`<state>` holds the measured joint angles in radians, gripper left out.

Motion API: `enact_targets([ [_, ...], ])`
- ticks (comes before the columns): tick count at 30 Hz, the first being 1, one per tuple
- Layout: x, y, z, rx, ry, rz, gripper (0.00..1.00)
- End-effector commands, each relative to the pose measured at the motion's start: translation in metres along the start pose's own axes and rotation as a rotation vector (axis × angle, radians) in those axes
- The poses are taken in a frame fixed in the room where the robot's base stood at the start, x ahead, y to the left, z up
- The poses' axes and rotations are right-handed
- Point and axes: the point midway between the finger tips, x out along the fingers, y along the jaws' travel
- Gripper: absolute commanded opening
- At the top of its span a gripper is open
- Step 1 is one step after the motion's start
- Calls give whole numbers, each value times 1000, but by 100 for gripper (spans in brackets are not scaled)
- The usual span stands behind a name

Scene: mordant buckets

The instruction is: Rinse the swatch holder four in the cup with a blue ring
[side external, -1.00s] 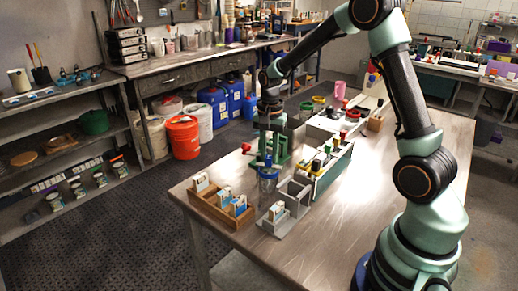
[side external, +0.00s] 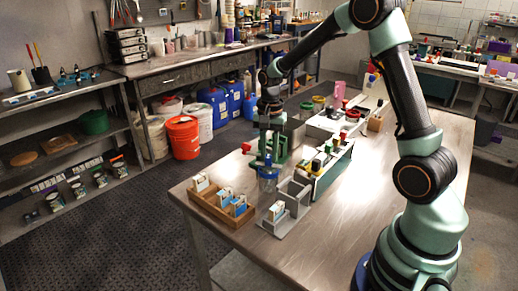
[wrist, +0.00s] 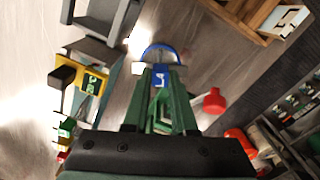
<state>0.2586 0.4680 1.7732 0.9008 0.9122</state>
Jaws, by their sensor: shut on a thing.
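My gripper (side external: 270,158) is shut on a small blue swatch holder. In the wrist view the holder (wrist: 161,76) shows as blue with a white mark between my green fingertips (wrist: 160,80); I cannot read the mark surely. The clear cup with a blue ring (side external: 267,173) stands on the table directly below my gripper. Its blue ring (wrist: 159,48) arcs just beyond the fingertips in the wrist view. The holder is at the cup's mouth; how far it reaches inside is hidden by the fingers.
A wooden rack (side external: 208,208) with several swatch holders stands left of the cup. A grey rack (side external: 285,225) with a holder is in front. A long tray (side external: 328,176) with coloured items is at the right. A red-topped item (wrist: 214,101) is close by.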

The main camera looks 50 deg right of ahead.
Motion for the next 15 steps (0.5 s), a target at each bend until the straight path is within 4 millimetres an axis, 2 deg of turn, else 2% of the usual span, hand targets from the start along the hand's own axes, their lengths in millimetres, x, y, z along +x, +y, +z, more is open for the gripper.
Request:
enact_targets([
  [15,-29,0,0,0,1,-1,0],
])
